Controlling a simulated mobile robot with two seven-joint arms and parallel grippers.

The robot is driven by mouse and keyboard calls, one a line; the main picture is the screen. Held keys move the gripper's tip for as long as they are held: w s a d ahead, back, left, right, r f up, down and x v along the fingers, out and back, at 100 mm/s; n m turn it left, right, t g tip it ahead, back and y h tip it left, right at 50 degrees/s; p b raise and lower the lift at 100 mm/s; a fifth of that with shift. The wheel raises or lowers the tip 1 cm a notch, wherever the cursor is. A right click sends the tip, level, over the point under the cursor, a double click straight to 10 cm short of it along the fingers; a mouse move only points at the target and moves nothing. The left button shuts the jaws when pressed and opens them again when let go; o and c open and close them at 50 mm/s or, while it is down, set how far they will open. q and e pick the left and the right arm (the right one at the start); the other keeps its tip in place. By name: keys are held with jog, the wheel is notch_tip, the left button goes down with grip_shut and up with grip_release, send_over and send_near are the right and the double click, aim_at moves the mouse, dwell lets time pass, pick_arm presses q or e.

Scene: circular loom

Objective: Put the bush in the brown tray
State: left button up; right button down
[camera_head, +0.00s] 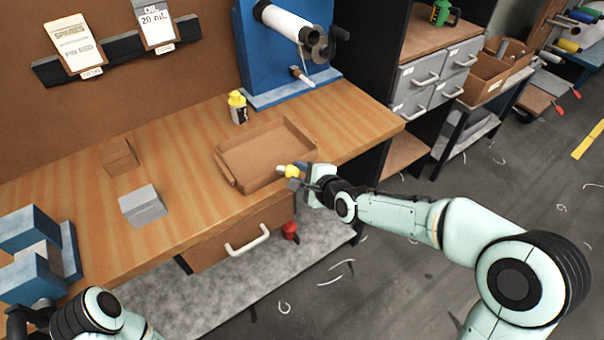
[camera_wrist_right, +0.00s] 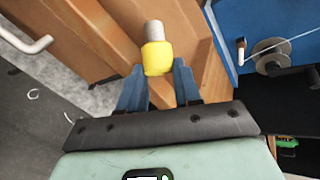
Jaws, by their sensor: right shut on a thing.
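The bush, a small part with a yellow body and a grey end (camera_head: 288,170), is between the fingers of my right gripper (camera_head: 295,174). In the wrist view the bush (camera_wrist_right: 157,58) stands out beyond the fingers, which are shut on it. The brown tray (camera_head: 262,156) is a shallow, empty cardboard-coloured tray on the wooden bench. The gripper and bush appear at the tray's front right corner; their height above it is hard to tell. Part of my left arm shows at the bottom left, but its fingers are not visible.
A yellow-capped bottle (camera_head: 238,107) stands behind the tray. A blue machine with a white roll (camera_head: 287,22) is at the back. A grey block (camera_head: 143,206), a small brown box (camera_head: 119,156) and a blue fixture (camera_head: 38,255) are to the left. A drawer (camera_head: 240,240) is below the bench top.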

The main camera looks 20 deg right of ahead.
jog(key=shift+f+b, duration=0.45)
jog(key=c, duration=0.8)
grip_release()
